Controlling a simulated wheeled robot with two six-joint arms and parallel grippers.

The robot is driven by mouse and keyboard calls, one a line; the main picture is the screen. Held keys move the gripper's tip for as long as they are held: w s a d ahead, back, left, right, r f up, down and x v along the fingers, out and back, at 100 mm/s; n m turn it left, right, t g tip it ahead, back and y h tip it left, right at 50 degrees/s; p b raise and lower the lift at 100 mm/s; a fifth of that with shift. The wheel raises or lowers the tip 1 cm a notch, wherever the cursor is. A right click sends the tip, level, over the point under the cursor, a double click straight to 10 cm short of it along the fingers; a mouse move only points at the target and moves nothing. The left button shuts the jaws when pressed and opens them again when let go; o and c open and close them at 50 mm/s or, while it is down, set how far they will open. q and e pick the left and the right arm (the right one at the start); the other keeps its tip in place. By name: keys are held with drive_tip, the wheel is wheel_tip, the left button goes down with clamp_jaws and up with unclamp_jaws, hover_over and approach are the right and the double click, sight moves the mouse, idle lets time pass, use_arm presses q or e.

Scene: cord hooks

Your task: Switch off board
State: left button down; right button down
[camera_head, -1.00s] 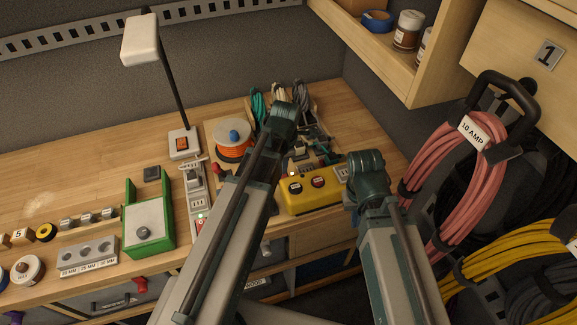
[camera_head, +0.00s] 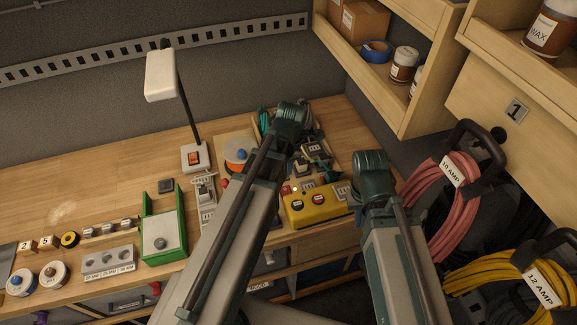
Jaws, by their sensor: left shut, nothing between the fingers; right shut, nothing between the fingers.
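A grey strip with sockets (camera_head: 206,193) lies on the bench right of the green tray, its near part hidden behind my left arm. A yellow box (camera_head: 325,214) with two round dark and red buttons sits at the bench's front edge, between my arms. I cannot tell which of these is the board. My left gripper (camera_head: 301,166) is small and partly covered, over the bench behind the yellow box, and looks shut and empty. Neither visibly touches a button.
A lamp (camera_head: 164,75) with an orange switch on its base stands at the back. Pink (camera_head: 440,210) and yellow (camera_head: 500,276) cords hang at right.

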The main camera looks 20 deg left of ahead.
sight(285, 189)
use_arm(q)
drive_tip(key=shift+w+a, duration=0.45)
drive_tip(key=shift+w, duration=0.05)
drive_tip(key=shift+f, duration=0.1)
drive_tip(key=f+b, duration=0.4)
drive_tip(key=w+f+b, duration=0.1)
drive_tip(key=f+b, duration=0.4)
drive_tip(key=a+f+b, duration=0.1)
drive_tip(key=f+b, duration=0.3)
drive_tip(key=shift+w+f+b, duration=0.15)
drive_tip(key=shift+w+b, duration=0.15)
drive_tip(key=shift+f, duration=0.25)
